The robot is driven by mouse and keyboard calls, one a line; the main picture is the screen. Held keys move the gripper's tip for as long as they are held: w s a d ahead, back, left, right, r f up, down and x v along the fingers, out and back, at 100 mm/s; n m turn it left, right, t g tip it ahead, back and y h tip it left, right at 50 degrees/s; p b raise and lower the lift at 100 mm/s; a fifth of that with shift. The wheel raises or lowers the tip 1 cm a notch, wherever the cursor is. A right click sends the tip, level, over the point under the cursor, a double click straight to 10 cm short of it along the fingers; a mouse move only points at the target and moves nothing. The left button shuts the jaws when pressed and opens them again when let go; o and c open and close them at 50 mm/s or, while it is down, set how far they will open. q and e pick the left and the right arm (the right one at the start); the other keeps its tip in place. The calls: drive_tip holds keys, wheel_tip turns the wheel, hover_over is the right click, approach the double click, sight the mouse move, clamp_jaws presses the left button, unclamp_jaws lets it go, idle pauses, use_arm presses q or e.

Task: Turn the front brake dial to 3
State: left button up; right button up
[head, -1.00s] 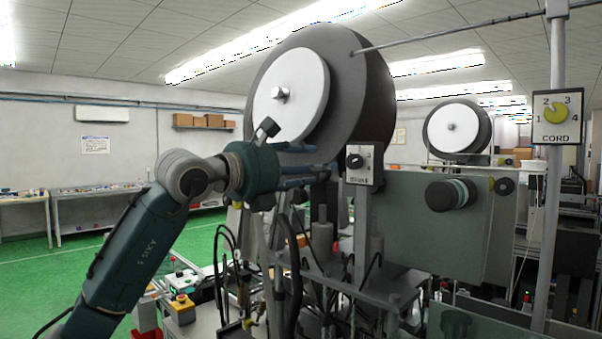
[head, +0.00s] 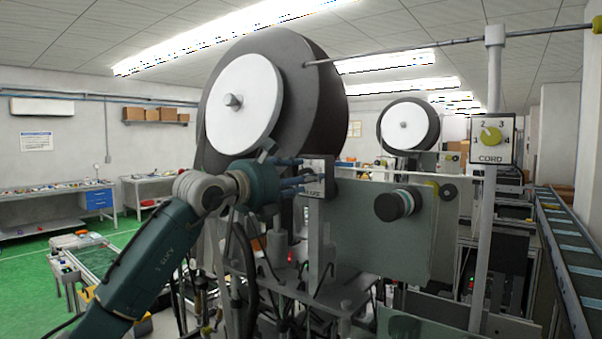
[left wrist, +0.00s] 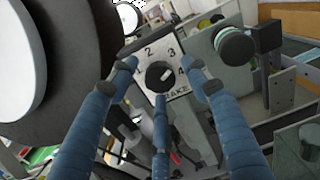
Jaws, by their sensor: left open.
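The brake dial is a black knob (left wrist: 158,78) with a white mark on a pale plate (left wrist: 149,66); 2, 3 and 4 are legible in the left wrist view. The mark points right and slightly up, roughly toward the 4. In the head view the plate (head: 318,168) shows, with its knob mostly hidden behind blue fingers. My left gripper (left wrist: 160,80) is open, its blue fingers spread around the knob with visible gaps; I cannot tell how far short of the plate they are. My right gripper is out of view.
A large dark reel with a white hub (head: 243,105) stands just left of the plate. A black knob (head: 393,205) sits on the grey panel to the right. A separate CORD dial (head: 490,137) hangs on a white post. Cables and machine parts lie below.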

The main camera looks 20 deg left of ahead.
use_arm(q)
drive_tip(key=c, duration=1.1)
drive_tip(key=shift+f+n+b, duration=0.1)
drive_tip(key=shift+n+b, duration=0.4)
drive_tip(key=shift+b, duration=0.25)
drive_tip(key=shift+c, duration=0.2)
drive_tip(key=o, duration=1.1)
drive_tip(key=shift+o, duration=0.2)
drive_tip(key=v, duration=1.2)
